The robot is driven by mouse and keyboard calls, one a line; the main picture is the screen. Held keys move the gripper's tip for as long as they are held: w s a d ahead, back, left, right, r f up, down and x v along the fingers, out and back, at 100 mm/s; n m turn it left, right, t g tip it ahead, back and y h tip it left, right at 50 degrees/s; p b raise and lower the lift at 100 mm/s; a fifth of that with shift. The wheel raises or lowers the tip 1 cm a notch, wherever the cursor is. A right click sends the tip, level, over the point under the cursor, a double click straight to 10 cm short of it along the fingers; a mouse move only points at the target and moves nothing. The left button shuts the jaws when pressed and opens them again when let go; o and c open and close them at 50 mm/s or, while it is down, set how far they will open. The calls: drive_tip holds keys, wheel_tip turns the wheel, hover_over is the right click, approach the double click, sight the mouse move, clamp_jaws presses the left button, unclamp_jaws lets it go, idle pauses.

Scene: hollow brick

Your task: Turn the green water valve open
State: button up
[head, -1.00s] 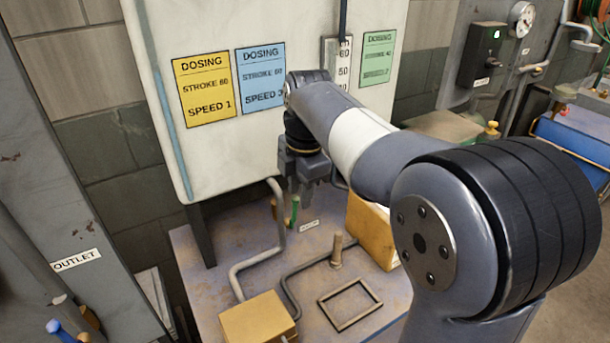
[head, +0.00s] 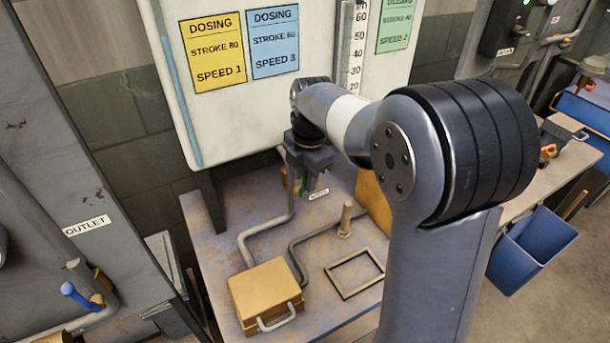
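The green valve handle (head: 303,183) shows as a small strip of green on the pipe at the back of the bench, below the white panel. My gripper (head: 306,182) points down right at it, with the green showing between and beside its dark fingers. The gripper body hides most of the valve. I cannot tell whether the fingers touch the handle or how far apart they are.
The grey bench (head: 215,250) carries bent pipes (head: 262,230), a yellow box (head: 266,292) with a handle, an upright wooden peg (head: 346,218) and a dark square frame (head: 355,273). A blue-handled valve (head: 78,298) is at the lower left. A blue bin (head: 530,248) hangs at the right.

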drive_tip(key=shift+f, duration=0.2)
drive_tip(key=shift+c, duration=0.3)
clamp_jaws()
